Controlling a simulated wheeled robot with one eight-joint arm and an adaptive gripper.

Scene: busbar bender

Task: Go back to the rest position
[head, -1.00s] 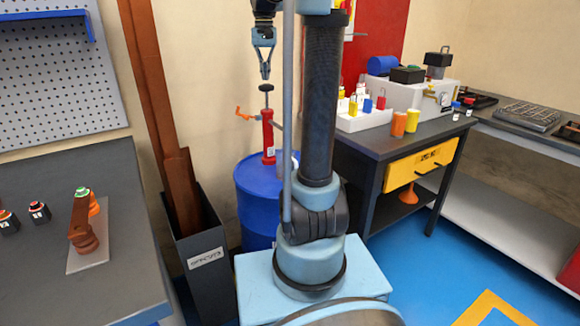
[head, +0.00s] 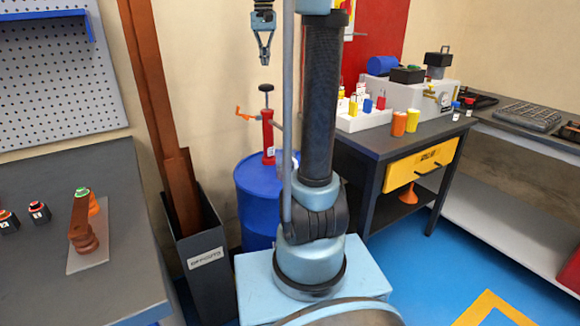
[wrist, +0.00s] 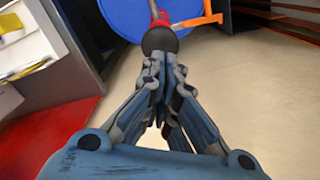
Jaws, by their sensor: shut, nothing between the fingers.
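My gripper (head: 264,63) hangs pointing down in the head view, above the black knob (head: 265,88) of a red hand pump (head: 268,138). A small gap shows between the fingertips and the knob there. The fingers are together and hold nothing. In the wrist view my gripper (wrist: 163,62) is also closed, with the dark round knob (wrist: 159,40) just beyond its tips. The pump has an orange crank (head: 243,114) on its left side and stands on a blue drum (head: 256,190).
A dark bin (head: 205,262) with tall brown bars stands left of the drum. A grey bench (head: 120,275) with buttons and a lever is at the left. A dark table (head: 375,142) with a white tray and bottles is at the right. Blue floor (head: 450,260) is clear at front right.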

